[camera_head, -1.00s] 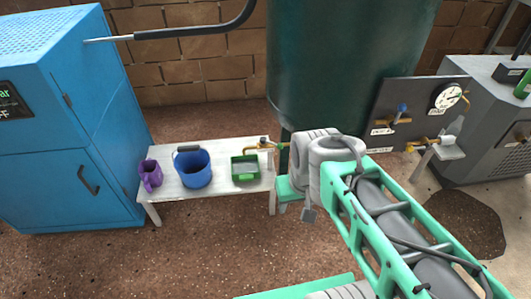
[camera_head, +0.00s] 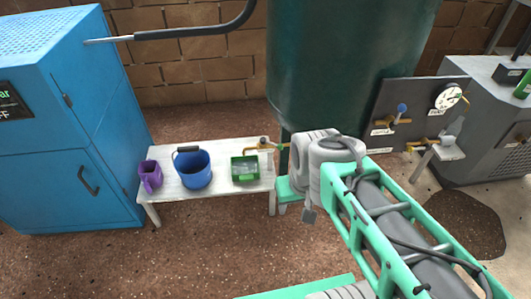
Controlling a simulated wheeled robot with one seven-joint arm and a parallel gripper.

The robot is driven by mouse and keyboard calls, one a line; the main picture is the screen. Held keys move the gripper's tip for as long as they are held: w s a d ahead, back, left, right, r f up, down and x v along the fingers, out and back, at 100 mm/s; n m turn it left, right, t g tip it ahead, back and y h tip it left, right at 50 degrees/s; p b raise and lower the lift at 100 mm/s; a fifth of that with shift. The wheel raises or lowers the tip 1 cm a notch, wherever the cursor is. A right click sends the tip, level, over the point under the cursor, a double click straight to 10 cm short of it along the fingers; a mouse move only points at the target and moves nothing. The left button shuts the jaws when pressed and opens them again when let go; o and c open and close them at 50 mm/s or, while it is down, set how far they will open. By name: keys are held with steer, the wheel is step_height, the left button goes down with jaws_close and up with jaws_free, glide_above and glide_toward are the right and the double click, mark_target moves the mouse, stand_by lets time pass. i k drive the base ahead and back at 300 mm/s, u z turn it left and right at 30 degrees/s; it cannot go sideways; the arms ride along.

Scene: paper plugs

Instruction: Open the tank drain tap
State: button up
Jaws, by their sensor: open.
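The dark green tank (camera_head: 345,70) stands at the back centre. A brass tap (camera_head: 264,145) sticks out to the left from low on the tank, above the right end of a white bench. A green open container (camera_head: 245,170) sits on the bench just below and left of its spout. The tap's handle is too small to read its position. My gripper is not visible; my arm's grey wrist and green links cover the area right of the tap. I see nothing gripping the tap.
The white bench (camera_head: 212,186) also holds a blue bucket (camera_head: 194,172) and a purple jug (camera_head: 150,176). A blue cabinet (camera_head: 60,120) stands left. A dark panel (camera_head: 432,98) with a gauge (camera_head: 447,97) and other taps is right of the tank. Floor before the bench is clear.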

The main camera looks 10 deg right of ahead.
mark_target(263, 140)
steer(key=z, duration=0.3)
steer(key=i, duration=0.85)
steer(key=u, duration=0.15)
